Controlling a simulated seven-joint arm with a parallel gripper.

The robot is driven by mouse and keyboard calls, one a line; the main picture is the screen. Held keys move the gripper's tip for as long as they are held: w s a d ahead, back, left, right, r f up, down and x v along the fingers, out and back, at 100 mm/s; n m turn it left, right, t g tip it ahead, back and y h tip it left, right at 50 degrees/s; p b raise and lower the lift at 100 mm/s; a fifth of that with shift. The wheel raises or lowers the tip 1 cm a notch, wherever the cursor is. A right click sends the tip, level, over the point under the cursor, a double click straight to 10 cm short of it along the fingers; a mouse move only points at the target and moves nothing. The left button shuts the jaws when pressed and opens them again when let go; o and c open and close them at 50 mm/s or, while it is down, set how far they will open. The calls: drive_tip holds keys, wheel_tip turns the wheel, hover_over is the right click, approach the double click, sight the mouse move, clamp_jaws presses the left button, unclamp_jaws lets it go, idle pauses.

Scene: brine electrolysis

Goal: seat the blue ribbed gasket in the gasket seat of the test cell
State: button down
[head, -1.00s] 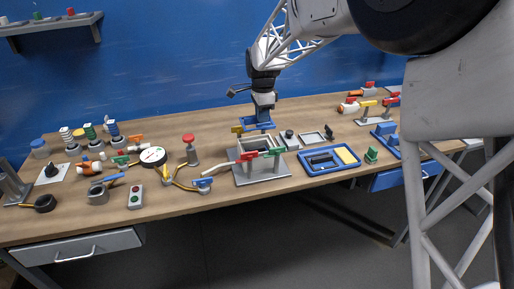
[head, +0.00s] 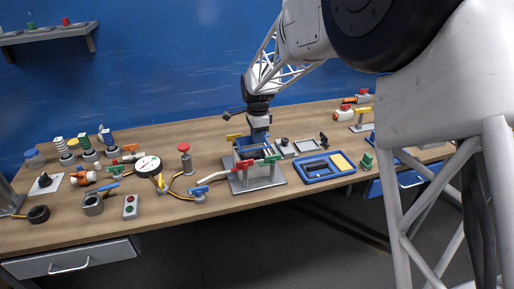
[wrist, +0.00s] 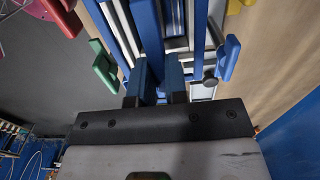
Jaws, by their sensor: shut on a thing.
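My gripper (head: 257,136) is over the back of the test cell (head: 262,181), pointing down. In the wrist view, my gripper (wrist: 158,78) is shut on a bar of the blue gasket (wrist: 151,35). The gasket's long blue bars run away from the jaws, over grey parts of the cell. In the head view, blue shows at the cell's top below my gripper. The gasket seat is largely hidden by the gasket and cell walls. I cannot tell whether the gasket touches the seat.
Green (wrist: 103,64) and blue (wrist: 229,58) handles stand close beside the gasket. A blue tray (head: 309,181) and a shallow grey tray (head: 318,144) lie right of the cell. A red-topped post (head: 184,158) and gauge (head: 148,166) stand left. Bare table shows behind.

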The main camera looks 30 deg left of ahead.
drive_tip(key=shift+f, duration=0.1)
drive_tip(key=shift+f, duration=2.4)
drive_tip(key=shift+f, duration=0.1)
drive_tip(key=c, duration=1.1)
unclamp_jaws()
drive_tip(key=shift+c, duration=0.2)
wheel_tip(320, 180, up, 12)
drive_tip(key=shift+r, duration=0.1)
